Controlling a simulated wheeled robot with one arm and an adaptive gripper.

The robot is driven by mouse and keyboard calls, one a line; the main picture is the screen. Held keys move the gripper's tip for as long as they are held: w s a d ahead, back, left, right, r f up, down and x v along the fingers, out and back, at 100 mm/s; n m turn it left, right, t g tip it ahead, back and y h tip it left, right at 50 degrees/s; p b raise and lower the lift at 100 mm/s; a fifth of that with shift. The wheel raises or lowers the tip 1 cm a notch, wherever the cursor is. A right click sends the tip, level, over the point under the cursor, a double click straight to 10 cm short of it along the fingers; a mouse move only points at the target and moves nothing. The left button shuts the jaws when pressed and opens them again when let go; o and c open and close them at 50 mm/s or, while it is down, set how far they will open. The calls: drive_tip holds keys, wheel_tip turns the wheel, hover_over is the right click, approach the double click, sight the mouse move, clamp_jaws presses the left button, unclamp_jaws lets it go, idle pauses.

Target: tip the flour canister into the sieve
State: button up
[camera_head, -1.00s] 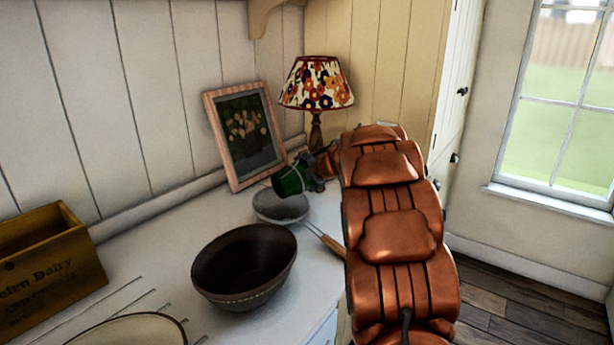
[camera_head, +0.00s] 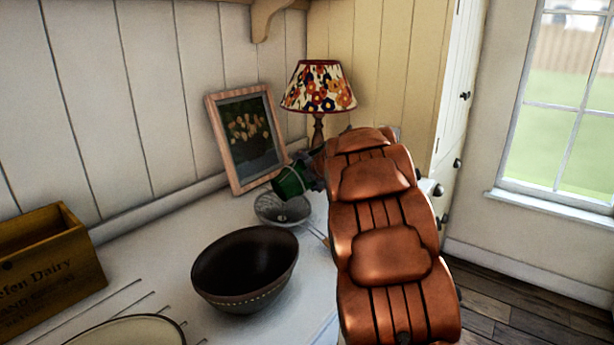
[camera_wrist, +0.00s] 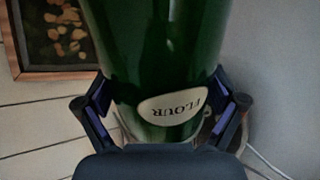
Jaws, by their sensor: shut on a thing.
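The green flour canister (camera_head: 290,183) is tilted, its outer end pointing left and down, above the sieve. In the wrist view the canister (camera_wrist: 160,55) fills the middle, and its white FLOUR label reads upside down. My gripper (camera_wrist: 165,112) is shut on the canister, with a finger on each side; in the head view my gripper (camera_head: 312,172) is partly hidden by my arm. The round mesh sieve (camera_head: 282,210) lies on the counter under the canister. Its handle is mostly hidden behind my arm. I cannot see any flour falling.
A dark bowl (camera_head: 245,268) stands on the counter (camera_head: 165,260) in front of the sieve. A framed picture (camera_head: 246,138) leans on the wall behind. A floral lamp (camera_head: 318,88) stands close behind my gripper. A wooden crate (camera_head: 50,262) is at left.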

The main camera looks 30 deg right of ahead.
drive_tip(key=shift+a+r+n+h+b, duration=0.5)
drive_tip(key=shift+r+h+b, duration=0.15)
drive_tip(key=shift+b, duration=0.15)
idle(0.4)
idle(1.5)
drive_tip(key=shift+r+p, duration=0.15)
drive_tip(key=shift+p, duration=0.2)
drive_tip(key=r+m+y+p, duration=0.1)
drive_tip(key=p, duration=0.5)
drive_tip(key=shift+y, duration=0.35)
drive_tip(key=m+y+p, duration=0.1)
drive_tip(key=p, duration=0.3)
drive_tip(key=shift+r, duration=0.1)
drive_tip(key=shift+m+p, duration=0.3)
drive_tip(key=shift+p, duration=0.05)
